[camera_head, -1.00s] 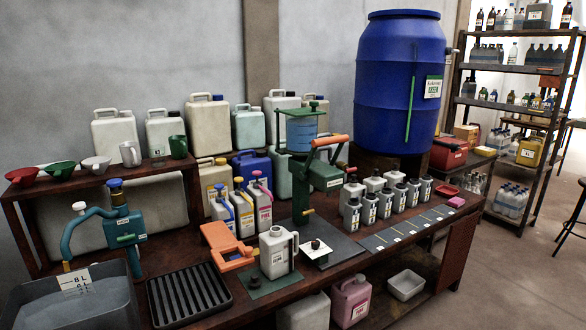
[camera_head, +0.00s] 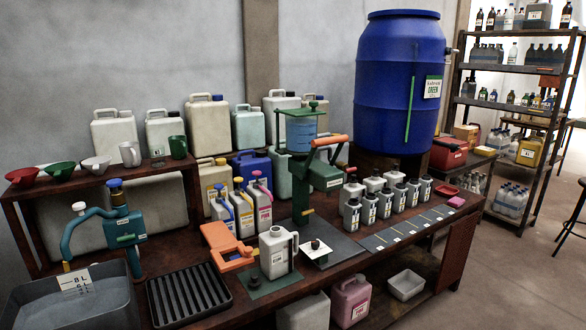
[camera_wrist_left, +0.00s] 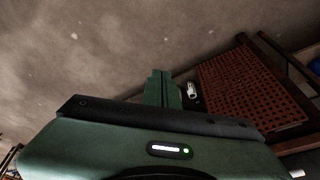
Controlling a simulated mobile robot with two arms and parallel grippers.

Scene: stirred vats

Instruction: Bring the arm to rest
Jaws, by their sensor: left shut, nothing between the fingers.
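My left gripper (camera_wrist_left: 163,88) shows in the left wrist view, with its green fingers together and nothing between them. It is over bare grey-brown floor (camera_wrist_left: 100,50), apart from the perforated red-brown side panel (camera_wrist_left: 245,95) to its right. Neither of my arms shows in the head view. My right gripper is in no view.
The dark wooden bench (camera_head: 330,268) holds a white jug (camera_head: 279,255), a black ribbed tray (camera_head: 188,296), a green pump stand (camera_head: 301,190) and several small grey bottles. A blue drum (camera_head: 385,85) stands behind. Open floor (camera_head: 510,265) lies to the right.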

